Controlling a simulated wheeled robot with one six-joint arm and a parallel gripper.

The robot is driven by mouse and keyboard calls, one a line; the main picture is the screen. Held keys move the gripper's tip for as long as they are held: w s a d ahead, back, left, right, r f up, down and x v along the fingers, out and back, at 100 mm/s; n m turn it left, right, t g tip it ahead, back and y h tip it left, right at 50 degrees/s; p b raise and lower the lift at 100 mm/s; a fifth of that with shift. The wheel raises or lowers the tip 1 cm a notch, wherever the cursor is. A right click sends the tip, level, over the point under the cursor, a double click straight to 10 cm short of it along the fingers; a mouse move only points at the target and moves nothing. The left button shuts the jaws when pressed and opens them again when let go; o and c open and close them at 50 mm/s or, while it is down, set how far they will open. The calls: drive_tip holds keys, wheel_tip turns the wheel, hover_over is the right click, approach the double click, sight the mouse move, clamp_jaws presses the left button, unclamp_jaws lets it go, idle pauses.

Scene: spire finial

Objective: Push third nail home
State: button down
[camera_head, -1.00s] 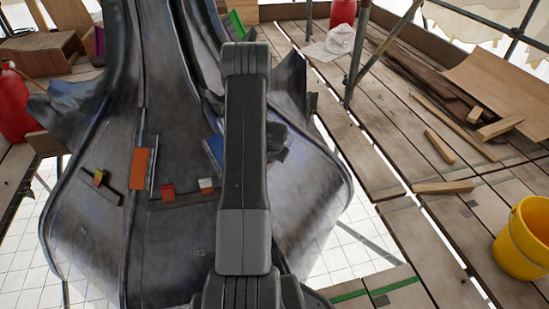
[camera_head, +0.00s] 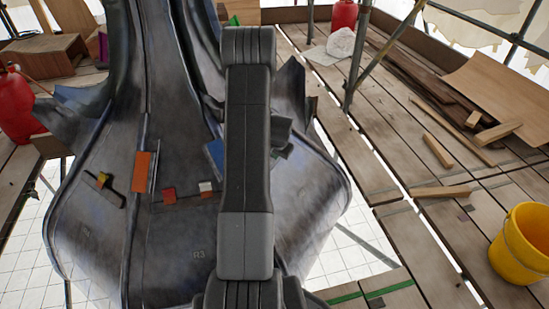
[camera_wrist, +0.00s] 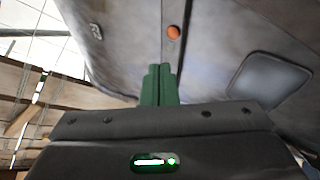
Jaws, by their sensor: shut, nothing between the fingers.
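The dark grey metal-clad spire (camera_head: 175,235) fills the left and middle of the head view, and its sheeting fills much of the wrist view (camera_wrist: 215,70). In the wrist view, a round orange head (camera_wrist: 173,33), perhaps a nail, stands against the sheet. My gripper (camera_wrist: 158,70) has green fingers pressed together and empty. In that picture its tips lie below the orange head, with a visible gap between. I cannot tell the depth of that gap or how far the head stands out. In the head view my arm hides much of the work area.
A dark rectangular patch (camera_wrist: 268,80) lies right of the orange head. A yellow bucket (camera_head: 522,245) and loose boards (camera_head: 440,190) lie on the planks at right.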

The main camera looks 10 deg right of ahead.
drive_tip(key=v, duration=0.4)
drive_tip(key=shift+p, duration=0.35)
